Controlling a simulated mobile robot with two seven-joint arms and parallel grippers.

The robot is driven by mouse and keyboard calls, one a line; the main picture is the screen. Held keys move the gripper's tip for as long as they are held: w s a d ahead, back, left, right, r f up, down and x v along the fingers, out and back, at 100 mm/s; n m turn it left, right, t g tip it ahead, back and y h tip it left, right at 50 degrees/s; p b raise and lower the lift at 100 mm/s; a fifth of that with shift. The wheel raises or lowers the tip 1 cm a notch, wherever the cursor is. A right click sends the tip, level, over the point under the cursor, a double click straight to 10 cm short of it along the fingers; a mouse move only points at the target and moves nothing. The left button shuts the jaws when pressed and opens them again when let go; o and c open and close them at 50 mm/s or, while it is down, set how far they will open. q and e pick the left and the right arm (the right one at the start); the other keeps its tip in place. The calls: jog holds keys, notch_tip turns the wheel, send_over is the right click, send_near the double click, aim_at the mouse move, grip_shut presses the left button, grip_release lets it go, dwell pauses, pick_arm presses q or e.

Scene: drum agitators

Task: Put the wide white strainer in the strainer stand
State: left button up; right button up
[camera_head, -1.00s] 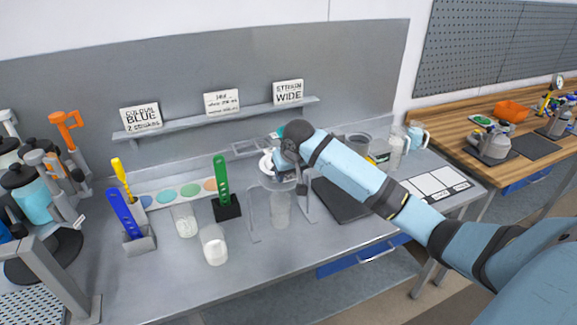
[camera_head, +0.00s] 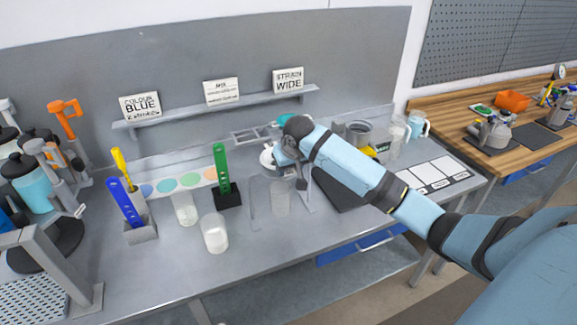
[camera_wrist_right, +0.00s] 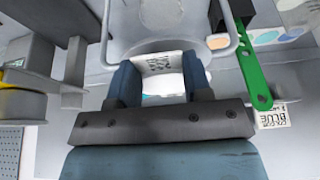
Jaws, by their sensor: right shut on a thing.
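The wide white strainer (camera_head: 266,158) shows as a white rim just left of my right gripper (camera_head: 283,156). The gripper is shut on it, and its fingers and wrist hide most of it. In the right wrist view, white material (camera_wrist_right: 168,86) shows between the two blue fingers of the gripper (camera_wrist_right: 161,82). A grey loop (camera_wrist_right: 236,38) crosses the right wrist view. Whether the strainer touches the stand cannot be told. My left gripper is out of view.
A grey rack (camera_head: 250,136) and a teal strainer (camera_head: 284,119) are behind the gripper. A green stick in a black block (camera_head: 228,198), two beakers with white contents (camera_head: 215,234) and a dark mat (camera_head: 340,195) flank the stand. The front bench strip is clear.

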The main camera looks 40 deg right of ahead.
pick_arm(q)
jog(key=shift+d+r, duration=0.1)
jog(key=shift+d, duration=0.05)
pick_arm(e)
jog(key=o, duration=1.2)
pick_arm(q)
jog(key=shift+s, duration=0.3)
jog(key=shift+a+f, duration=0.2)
pick_arm(e)
jog(key=shift+s+r, duration=0.15)
jog(key=shift+r, duration=0.25)
pick_arm(q)
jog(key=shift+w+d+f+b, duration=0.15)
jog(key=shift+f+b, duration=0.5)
jog(key=shift+b, duration=0.3)
pick_arm(e)
jog(key=shift+v, duration=6.5)
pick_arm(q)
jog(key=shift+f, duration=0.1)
pick_arm(e)
jog(key=shift+s+a, duration=0.1)
jog(key=shift+f, duration=0.1)
